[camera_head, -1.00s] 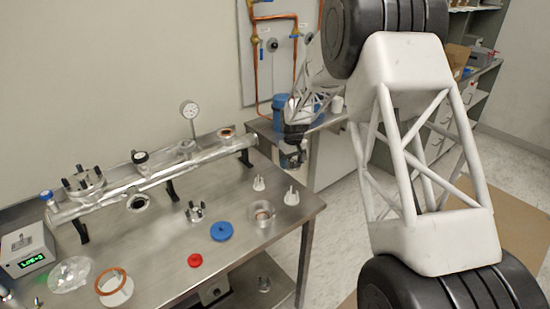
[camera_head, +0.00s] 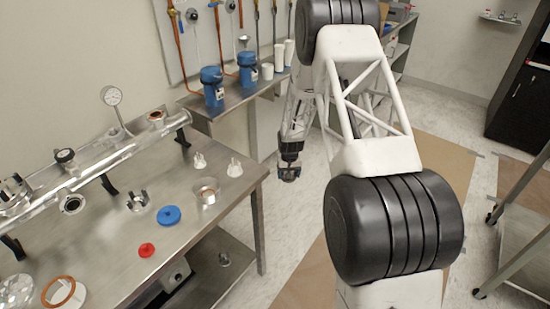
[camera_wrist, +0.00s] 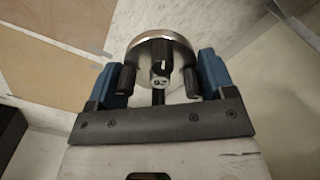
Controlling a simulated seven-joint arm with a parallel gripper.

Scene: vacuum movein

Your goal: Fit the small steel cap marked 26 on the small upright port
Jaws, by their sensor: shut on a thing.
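My gripper (camera_head: 289,165) hangs beyond the right end of the steel bench (camera_head: 110,235), clear of it and over the floor side. In the wrist view my gripper (camera_wrist: 158,85) is shut on a round steel cap (camera_wrist: 150,48). The cap also shows small below the fingers in the head view (camera_head: 289,175). A silvery manifold pipe (camera_head: 110,155) runs along the back of the bench.
On the bench are a blue cap (camera_head: 168,215), a red cap (camera_head: 146,250), white pronged pieces (camera_head: 199,160), a clear cup (camera_head: 206,190) and a steel pronged piece (camera_head: 137,201). A dial gauge (camera_head: 112,96) rises from the pipe. A side table (camera_head: 240,95) holds blue canisters.

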